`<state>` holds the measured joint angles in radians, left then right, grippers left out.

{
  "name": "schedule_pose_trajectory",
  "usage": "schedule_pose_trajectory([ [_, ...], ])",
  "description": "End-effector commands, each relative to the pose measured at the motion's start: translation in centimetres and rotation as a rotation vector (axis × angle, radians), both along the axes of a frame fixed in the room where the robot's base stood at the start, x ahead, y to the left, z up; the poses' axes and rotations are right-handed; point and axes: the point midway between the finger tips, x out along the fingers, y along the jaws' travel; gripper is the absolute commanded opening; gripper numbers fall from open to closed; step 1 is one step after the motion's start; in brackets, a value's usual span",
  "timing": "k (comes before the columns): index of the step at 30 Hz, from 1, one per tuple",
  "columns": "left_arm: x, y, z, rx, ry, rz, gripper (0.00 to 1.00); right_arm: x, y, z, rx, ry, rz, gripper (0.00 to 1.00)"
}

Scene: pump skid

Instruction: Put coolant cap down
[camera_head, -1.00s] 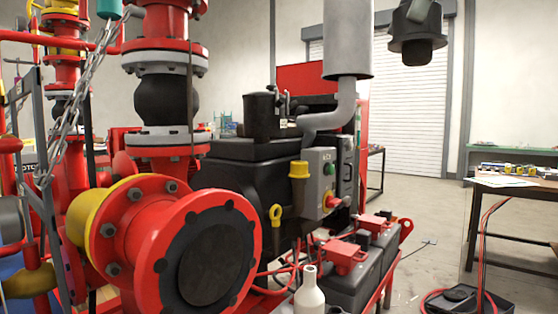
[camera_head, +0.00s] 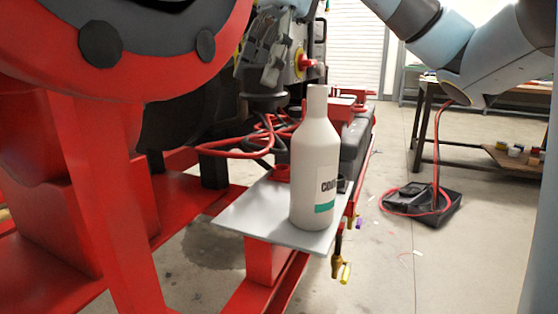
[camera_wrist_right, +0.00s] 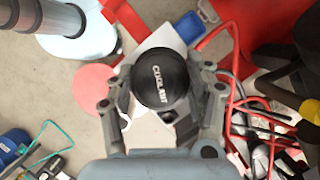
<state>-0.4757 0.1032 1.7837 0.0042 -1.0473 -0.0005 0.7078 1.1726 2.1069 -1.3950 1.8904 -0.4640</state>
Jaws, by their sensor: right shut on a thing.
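My right gripper (camera_head: 264,68) hangs above the grey metal shelf, left of the bottle's neck, with its fingers pointing down. It is shut on the black coolant cap (camera_head: 264,101), which is held clear of the shelf. My left gripper is not in view.
Red cables (camera_head: 250,146) loop behind the shelf. Red skid beams (camera_head: 85,180) and a large red flange (camera_head: 160,80) fill the left. The shelf's left front part is bare. A black box (camera_head: 425,205) lies on the floor at right.

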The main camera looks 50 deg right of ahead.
Motion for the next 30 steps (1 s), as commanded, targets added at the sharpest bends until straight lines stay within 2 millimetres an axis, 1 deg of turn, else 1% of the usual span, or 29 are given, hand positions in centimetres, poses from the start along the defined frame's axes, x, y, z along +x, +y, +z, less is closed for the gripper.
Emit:
schedule_pose_trajectory([
  [1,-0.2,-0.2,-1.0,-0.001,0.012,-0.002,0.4,0.7,0.7,-3.4,0.009,0.009,0.021,0.14],
  [3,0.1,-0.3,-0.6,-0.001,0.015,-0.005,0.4,1.3,1.4,-5.3,0.01,0.007,0.042,0.14],
  [8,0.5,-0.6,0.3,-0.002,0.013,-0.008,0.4,1.9,2.1,-7.6,0.011,0.004,0.064,0.14],
  [15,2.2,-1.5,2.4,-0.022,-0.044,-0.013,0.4,1.9,2.2,-12.3,0.008,0.008,0.066,0.14],
  [20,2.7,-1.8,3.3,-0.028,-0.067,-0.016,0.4,1.9,2.2,-13.8,0.011,0.003,0.066,0.14],
  [26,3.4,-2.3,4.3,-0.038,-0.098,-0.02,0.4,1.9,2.2,-16.8,0.01,0.006,0.065,0.14],
  [30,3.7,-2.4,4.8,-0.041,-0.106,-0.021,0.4,1.9,2.2,-17.3,0.011,0.001,0.066,0.14],
])
